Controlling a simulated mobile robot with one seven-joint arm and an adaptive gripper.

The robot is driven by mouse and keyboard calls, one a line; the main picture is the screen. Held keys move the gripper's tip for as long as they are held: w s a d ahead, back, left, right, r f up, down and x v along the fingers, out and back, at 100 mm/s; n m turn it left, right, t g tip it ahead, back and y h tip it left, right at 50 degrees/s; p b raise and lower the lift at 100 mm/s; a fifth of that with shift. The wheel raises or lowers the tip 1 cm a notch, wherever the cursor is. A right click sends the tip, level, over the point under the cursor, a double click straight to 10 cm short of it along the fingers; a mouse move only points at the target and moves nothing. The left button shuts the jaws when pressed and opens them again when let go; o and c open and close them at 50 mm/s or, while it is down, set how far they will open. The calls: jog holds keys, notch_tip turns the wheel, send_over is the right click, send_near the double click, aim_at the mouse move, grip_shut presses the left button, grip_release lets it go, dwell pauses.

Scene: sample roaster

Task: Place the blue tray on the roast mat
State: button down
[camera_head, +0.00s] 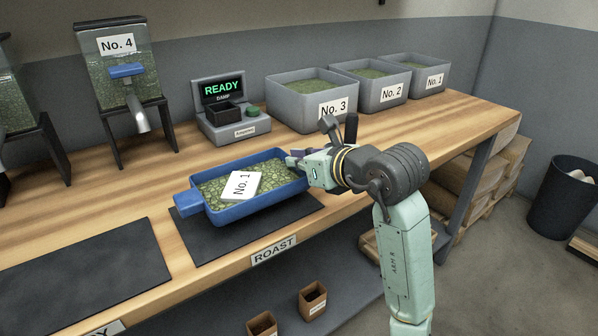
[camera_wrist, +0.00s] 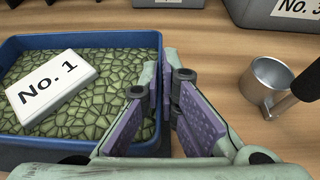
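The blue tray (camera_head: 258,207) is full of green beans. It is over the dark roast mat (camera_head: 215,243), its left handle reaching past the mat's left edge. I cannot tell whether its whole base touches the mat. A white "No. 1" card (camera_head: 241,185) lies on the beans. In the wrist view the tray (camera_wrist: 100,40) fills the left side. My gripper (camera_head: 297,158) is at the tray's right end. In the wrist view its purple-padded fingers (camera_wrist: 172,90) are close together along the tray's right wall, closed on it; the contact itself is hidden.
A metal cup with a black handle (camera_wrist: 262,85) stands just right of my fingers. Behind are the READY display unit (camera_head: 232,112) and the grey No. 3 bin (camera_head: 310,100). Another dark mat (camera_head: 85,280) lies bare at the left. The table's front edge carries the ROAST label (camera_head: 274,250).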

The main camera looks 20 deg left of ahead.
aim_at(298, 175)
jog(key=shift+d+f, duration=0.1)
jog(key=shift+f, duration=1.45)
jog(key=shift+f, duration=0.25)
jog(key=c, duration=1.8)
grip_release()
jog(key=shift+r, duration=0.1)
jog(key=shift+r, duration=0.1)
